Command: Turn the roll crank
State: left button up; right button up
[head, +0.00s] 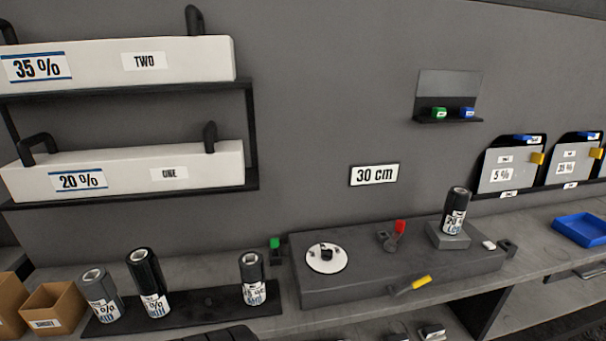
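A dark grey bench unit (345,290) sits on the counter. On its top is a small grey crank-like piece (388,242) with an upright red knob (400,227). A lever with a yellow grip (420,282) is at the unit's front edge. I cannot tell for certain which of these is the roll crank. A white round disc (326,258) with a dark hub lies on the left of the unit. A black labelled roll (456,212) stands upright on a grey block (447,236) at its right. Neither gripper can be made out.
Cardboard boxes (55,305) are far left, a blue tray (582,229) far right. A dark ridged shape, unidentified, shows at the bottom edge. Wall shelves hold white boxes (120,172).

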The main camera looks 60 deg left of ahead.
aim_at(390, 245)
jog(key=i+j+u, duration=0.1)
jog(key=u, duration=0.35)
jog(key=i+j+u, duration=0.1)
jog(key=u, duration=0.4)
jog(key=i+j+u, duration=0.15)
jog(key=u, duration=0.3)
jog(key=l+z, duration=0.15)
jog(key=z, duration=1.3)
jog(key=i+j, duration=0.05)
